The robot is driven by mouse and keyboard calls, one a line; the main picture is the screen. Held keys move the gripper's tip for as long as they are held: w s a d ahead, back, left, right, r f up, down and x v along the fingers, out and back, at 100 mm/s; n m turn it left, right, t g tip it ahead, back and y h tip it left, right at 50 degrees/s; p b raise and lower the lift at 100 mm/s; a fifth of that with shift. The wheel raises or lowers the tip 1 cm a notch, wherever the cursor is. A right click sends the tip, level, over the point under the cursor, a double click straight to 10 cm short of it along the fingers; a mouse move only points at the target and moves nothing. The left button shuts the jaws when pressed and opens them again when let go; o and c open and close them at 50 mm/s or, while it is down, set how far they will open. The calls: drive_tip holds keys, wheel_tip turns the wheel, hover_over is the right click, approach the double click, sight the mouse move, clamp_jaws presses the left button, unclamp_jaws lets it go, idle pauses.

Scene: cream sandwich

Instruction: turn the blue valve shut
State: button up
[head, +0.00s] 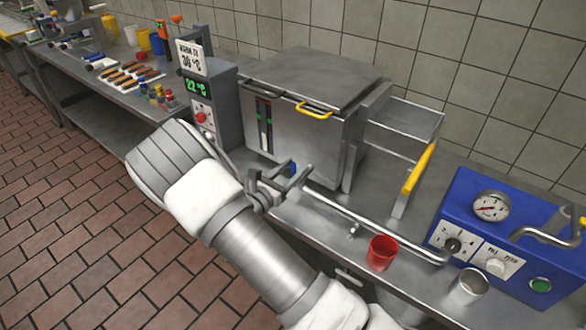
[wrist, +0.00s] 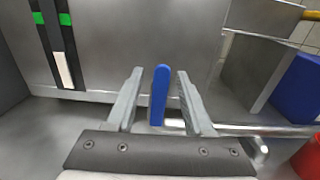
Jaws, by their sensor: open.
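The blue valve (wrist: 159,95) shows as an upright blue handle in the wrist view, in front of the steel tank. In the head view only a small part of the blue valve (head: 293,168) shows, low on the tank's front beside my gripper. My gripper (head: 284,178) is open. In the wrist view the fingers of my gripper (wrist: 158,88) stand on either side of the blue handle, with a gap visible on each side. Whether the fingertips reach past the handle in depth is hard to tell.
The steel tank (head: 300,130) stands behind the valve. A steel pipe (head: 375,222) runs right from it. A red cup (head: 381,252), a metal cup (head: 468,287) and a blue gauge box (head: 500,235) are at right. A controller (head: 208,100) stands left of the tank.

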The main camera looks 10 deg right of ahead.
drive_tip(key=v, duration=1.7)
drive_tip(key=shift+p, duration=0.3)
drive_tip(key=shift+s+a+r, duration=0.1)
drive_tip(key=shift+a, duration=0.05)
drive_tip(key=s+d+r+m+g+y+p, duration=0.1)
drive_tip(key=s+d+r+m+g+y, duration=0.1)
drive_tip(key=s+d+r+m+g, duration=0.35)
drive_tip(key=s+d+r+m+g+y+p, duration=0.2)
drive_tip(key=s+d+r+m+g, duration=0.1)
drive_tip(key=d+r+m+g, duration=0.55)
drive_tip(key=s+d+r+m+t+y+p, duration=0.2)
drive_tip(key=s+r+m+t+y, duration=0.4)
drive_tip(key=s+r+m, duration=0.5)
drive_tip(key=shift+d+r+m+t+y+p, duration=0.25)
drive_tip(key=shift+r+m+t+y+p, duration=0.2)
drive_tip(key=shift+r+m+y, duration=1.2)
drive_tip(key=shift+s+r+n+h, duration=0.1)
drive_tip(key=shift+r+n+h, duration=0.2)
drive_tip(key=shift+n, duration=0.25)
